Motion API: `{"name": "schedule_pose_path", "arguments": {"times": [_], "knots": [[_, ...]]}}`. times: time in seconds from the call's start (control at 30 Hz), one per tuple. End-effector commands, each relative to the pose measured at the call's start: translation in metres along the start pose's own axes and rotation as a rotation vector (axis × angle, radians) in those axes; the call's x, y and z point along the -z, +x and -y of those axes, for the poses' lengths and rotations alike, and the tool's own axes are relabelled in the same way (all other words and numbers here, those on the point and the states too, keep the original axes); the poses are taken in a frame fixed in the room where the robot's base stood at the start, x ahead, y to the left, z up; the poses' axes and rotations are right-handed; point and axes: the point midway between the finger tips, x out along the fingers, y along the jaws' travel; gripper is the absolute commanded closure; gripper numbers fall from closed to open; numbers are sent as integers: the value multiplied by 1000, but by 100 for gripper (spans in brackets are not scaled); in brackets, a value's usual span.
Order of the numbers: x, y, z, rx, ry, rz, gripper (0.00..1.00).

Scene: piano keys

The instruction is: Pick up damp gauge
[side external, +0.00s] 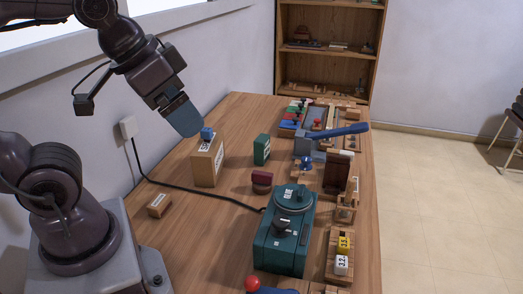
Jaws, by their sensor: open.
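My gripper (184,117) with its blue fingers is in the air at the upper left, pointing down toward the table. It is just above and left of a tan box (207,163) with a white label and a small blue piece (207,133) on top. The gripper is open, and nothing shows held in it. No thing can be surely named as the damp gauge, since the labels are too small to read. A small green labelled box (262,149) stands right of the tan box. A teal machine (275,245) with a round top sits nearer the camera.
A black cable (190,190) runs from the wall socket across the wooden table (190,250) to the teal machine. A small wooden block (159,205) and a dark red piece (262,181) lie nearby. Yellow and white blocks (343,255) stand at right. The far end is crowded.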

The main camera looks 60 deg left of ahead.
Motion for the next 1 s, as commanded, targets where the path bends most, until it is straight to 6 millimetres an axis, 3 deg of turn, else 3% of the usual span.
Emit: {"name": "schedule_pose_path", "arguments": {"times": [0.03, 0.13, 0.43, 0.57, 0.8, 1.0], "knots": [[0, 0, 0, 0, 0, 0, 12], [0, 0, 0, 0, 0, 0, 32], [3, 2, 0, 0, -5, -3, 32], [24, 18, 4, -2, -40, -34, 32], [94, 89, 35, 26, -192, -180, 32], [130, 161, 82, 110, -320, -322, 32]]}}
